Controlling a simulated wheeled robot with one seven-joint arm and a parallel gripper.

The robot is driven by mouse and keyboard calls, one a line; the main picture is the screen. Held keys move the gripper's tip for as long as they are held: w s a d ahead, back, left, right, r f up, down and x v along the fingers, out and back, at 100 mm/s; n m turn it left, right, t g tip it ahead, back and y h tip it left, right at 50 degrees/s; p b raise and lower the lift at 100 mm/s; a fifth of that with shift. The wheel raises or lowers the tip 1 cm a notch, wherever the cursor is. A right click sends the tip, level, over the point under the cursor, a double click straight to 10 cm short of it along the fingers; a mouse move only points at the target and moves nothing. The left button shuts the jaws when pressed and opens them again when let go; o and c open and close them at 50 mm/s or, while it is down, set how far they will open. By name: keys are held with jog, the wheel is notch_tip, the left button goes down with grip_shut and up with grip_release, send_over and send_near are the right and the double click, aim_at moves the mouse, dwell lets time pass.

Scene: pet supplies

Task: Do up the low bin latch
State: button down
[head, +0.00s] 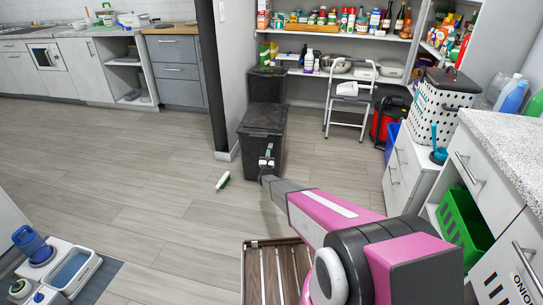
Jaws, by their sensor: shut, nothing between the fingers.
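Two black bins stand by the end of the wall. The nearer bin (262,150) has a white latch (266,161) on its front, below the lid, and the farther bin (267,84) stands behind it. Both lids look down. My gripper (266,178) is at the end of my pink and grey arm, just below the nearer bin's latch. It is shut and holds nothing. I cannot tell whether it touches the bin or whether the latch is fastened.
A small green and white bottle (223,181) lies on the floor left of the bin. A slatted wooden piece (268,270) is below my arm. White drawers (470,175) and a green crate (463,228) stand at the right.

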jog(key=shift+s+r+g, duration=0.15)
jog(key=shift+r+g, duration=0.3)
jog(key=shift+g, duration=0.45)
jog(key=shift+r+g+y, duration=0.4)
jog(key=shift+r+g, duration=0.25)
jog(key=shift+g, duration=0.35)
dwell(0.9)
jog(key=shift+a, duration=0.1)
